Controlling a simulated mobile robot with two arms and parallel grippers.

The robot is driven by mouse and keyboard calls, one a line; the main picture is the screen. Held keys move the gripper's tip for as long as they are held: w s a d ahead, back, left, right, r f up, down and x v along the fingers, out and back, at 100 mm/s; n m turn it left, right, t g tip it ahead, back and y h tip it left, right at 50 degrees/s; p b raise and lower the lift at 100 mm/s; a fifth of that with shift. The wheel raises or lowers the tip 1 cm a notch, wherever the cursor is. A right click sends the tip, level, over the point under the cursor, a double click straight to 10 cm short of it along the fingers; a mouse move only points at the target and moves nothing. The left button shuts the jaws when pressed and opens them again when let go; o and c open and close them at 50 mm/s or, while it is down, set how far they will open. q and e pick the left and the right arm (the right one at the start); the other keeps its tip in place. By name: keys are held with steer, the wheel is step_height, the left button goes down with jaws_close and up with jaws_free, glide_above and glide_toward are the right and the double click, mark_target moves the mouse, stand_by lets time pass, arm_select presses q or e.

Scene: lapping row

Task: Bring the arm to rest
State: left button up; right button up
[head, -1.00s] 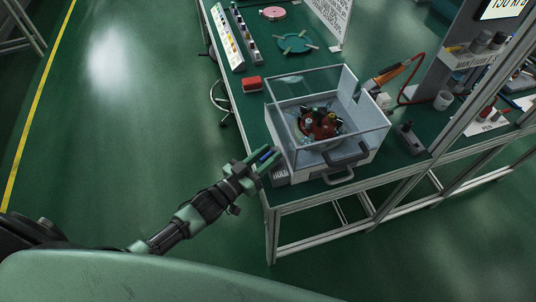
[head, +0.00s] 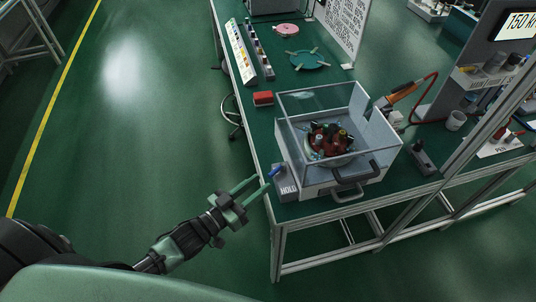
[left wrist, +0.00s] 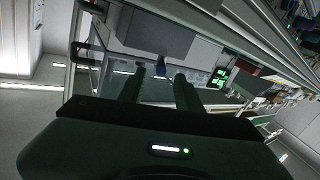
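My left gripper (head: 260,186) is at the near left corner of the bench, just short of the lapping machine's grey control box (head: 286,184). Its two long green fingers are apart with nothing between them. A blue knob or switch (head: 273,171) on the control box lies just beyond the fingertips. The machine (head: 325,175) has a clear cover around a round plate with several red and dark parts. My right gripper is not in view.
The green bench (head: 262,135) carries a red box (head: 263,98), a teal disc (head: 310,60), a pink disc (head: 286,30) and an orange-handled tool (head: 400,94). Open green floor (head: 150,110) lies left of the bench, with a yellow line (head: 52,105).

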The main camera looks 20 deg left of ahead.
arm_select(q)
steer(key=shift+d, duration=0.1)
steer(key=s+a+n+g+y, duration=0.1)
steer(key=s+a+g+y, duration=0.2)
steer(key=s+g+y, duration=1.15)
steer(key=s+f+h, duration=0.3)
steer(key=f, duration=1)
steer(key=s+f+h, duration=0.3)
steer(key=f+h, duration=0.1)
steer(key=f, duration=0.9)
steer(key=s+a+f, duration=0.2)
steer(key=s+f, duration=1.5)
steer(key=shift+a+y, duration=0.25)
steer(key=shift+y, duration=0.1)
